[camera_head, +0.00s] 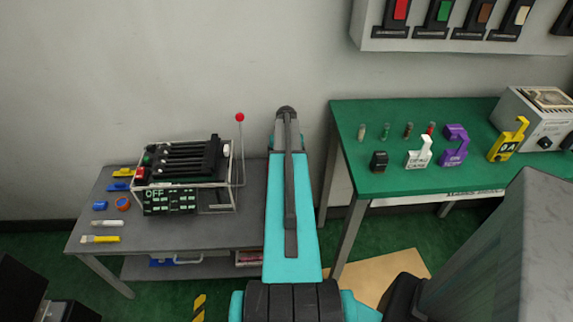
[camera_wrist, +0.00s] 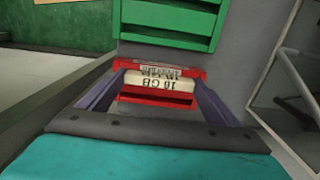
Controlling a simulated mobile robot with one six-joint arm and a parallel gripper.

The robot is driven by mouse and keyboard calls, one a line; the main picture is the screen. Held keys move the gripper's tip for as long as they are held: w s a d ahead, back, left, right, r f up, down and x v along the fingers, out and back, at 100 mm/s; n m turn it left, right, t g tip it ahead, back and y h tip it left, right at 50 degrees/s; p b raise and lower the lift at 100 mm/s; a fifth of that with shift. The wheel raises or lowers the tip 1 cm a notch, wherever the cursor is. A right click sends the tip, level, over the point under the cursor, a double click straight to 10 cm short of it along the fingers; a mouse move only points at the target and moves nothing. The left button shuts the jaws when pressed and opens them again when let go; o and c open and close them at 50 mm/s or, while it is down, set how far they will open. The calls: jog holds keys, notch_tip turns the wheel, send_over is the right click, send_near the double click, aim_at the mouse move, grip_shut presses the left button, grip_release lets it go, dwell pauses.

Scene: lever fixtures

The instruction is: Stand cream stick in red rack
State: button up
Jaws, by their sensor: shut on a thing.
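In the wrist view, the cream stick (camera_wrist: 160,82), with dark upside-down lettering, lies across the space between the fingers of my gripper (camera_wrist: 158,78). The gripper is shut on it, one finger at each end. The red rack (camera_wrist: 157,100) shows directly around the stick, with a red part above it and a red front below it. I cannot tell how deep the stick sits in the rack. In the head view my own arm covers the gripper, the stick and the red rack.
A green rack (camera_wrist: 168,22) stands just beyond in the wrist view. In the head view, a grey bench (camera_head: 240,234) holds a wire-framed device (camera_head: 183,172). A green table (camera_head: 352,112) at right carries several small objects. Wall switches (camera_head: 439,14) hang above it.

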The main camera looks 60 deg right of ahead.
jog(key=shift+f, duration=0.15)
jog(key=o, duration=1.2)
jog(key=shift+r+b, duration=0.75)
jog(key=shift+r, duration=6.15)
